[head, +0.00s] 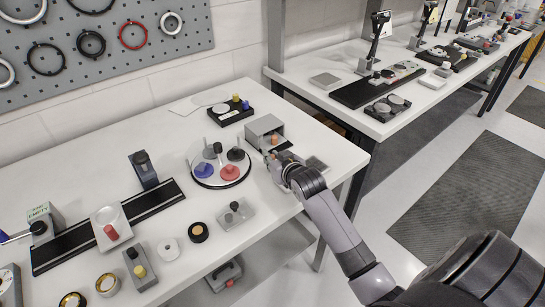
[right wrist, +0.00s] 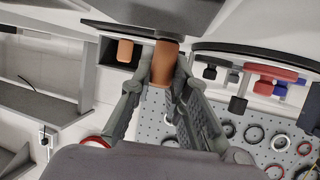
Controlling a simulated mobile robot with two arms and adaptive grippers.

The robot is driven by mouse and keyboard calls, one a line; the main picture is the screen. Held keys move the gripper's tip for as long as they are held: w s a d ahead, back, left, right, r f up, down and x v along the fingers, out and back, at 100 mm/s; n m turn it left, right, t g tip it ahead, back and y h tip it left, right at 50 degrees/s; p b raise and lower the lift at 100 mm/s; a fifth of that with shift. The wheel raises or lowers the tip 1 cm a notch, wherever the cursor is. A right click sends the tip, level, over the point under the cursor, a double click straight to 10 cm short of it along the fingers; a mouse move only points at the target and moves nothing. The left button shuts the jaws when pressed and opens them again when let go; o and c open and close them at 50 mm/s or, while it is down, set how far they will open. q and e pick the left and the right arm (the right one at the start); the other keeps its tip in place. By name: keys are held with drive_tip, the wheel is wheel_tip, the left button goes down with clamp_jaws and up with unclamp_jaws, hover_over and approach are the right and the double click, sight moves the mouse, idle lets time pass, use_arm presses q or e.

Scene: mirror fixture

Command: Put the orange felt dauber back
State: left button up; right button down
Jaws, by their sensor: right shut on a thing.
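My right gripper (right wrist: 163,72) is shut on an orange cylinder, the dauber (right wrist: 163,60), in the right wrist view. A dark part shows at its end away from my fingers; I cannot tell whether it touches what is beyond it. In the head view the right gripper (head: 281,163) is just right of a round white tray (head: 194,158) and in front of a grey box (head: 262,122); the held dauber is hard to make out there. The tray carries blue (head: 204,170), red (head: 230,172) and black (head: 236,154) pieces. My left gripper is out of view.
An orange piece (head: 274,139) sits in the grey box's opening; it also shows in the wrist view (right wrist: 125,51). A dark pad (head: 318,164) lies right of my gripper near the table edge.

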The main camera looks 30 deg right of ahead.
drive_tip(key=shift+f, duration=0.2)
drive_tip(key=c, duration=1.5)
unclamp_jaws()
drive_tip(key=shift+c, duration=0.2)
drive_tip(key=shift+r, duration=0.3)
drive_tip(key=shift+s+a, duration=0.1)
drive_tip(key=shift+s, duration=0.3)
drive_tip(key=v, duration=1.1)
drive_tip(key=shift+b, duration=0.4)
drive_tip(key=shift+s, duration=0.1)
